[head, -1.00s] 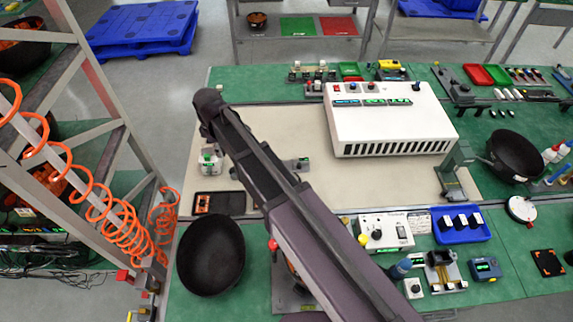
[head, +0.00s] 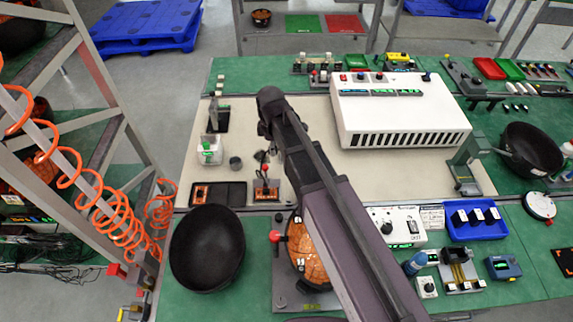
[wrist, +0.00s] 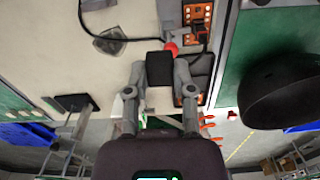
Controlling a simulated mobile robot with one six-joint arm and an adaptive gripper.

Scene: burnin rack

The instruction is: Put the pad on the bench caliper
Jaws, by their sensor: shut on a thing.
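In the wrist view my gripper (wrist: 160,80) is shut on a small black block, which I take to be the pad (wrist: 160,65). The block is held between both fingertips, above the pale mat. In the head view my arm hides the gripper and block. A grey part (wrist: 97,4) with a black cable lies at the top edge of the wrist view, cut off; it may be the bench caliper, but I cannot tell. A red ball knob (wrist: 170,48) shows just beyond the block; whether they touch is unclear.
An orange-topped device with a lever (head: 266,188), a dark tray (head: 236,194), a dark cup (head: 236,163), a white container (head: 209,152) and a black-based stand (head: 218,117) surround the work area. A black pan (head: 207,250) sits in front. A white instrument (head: 400,118) stands behind right.

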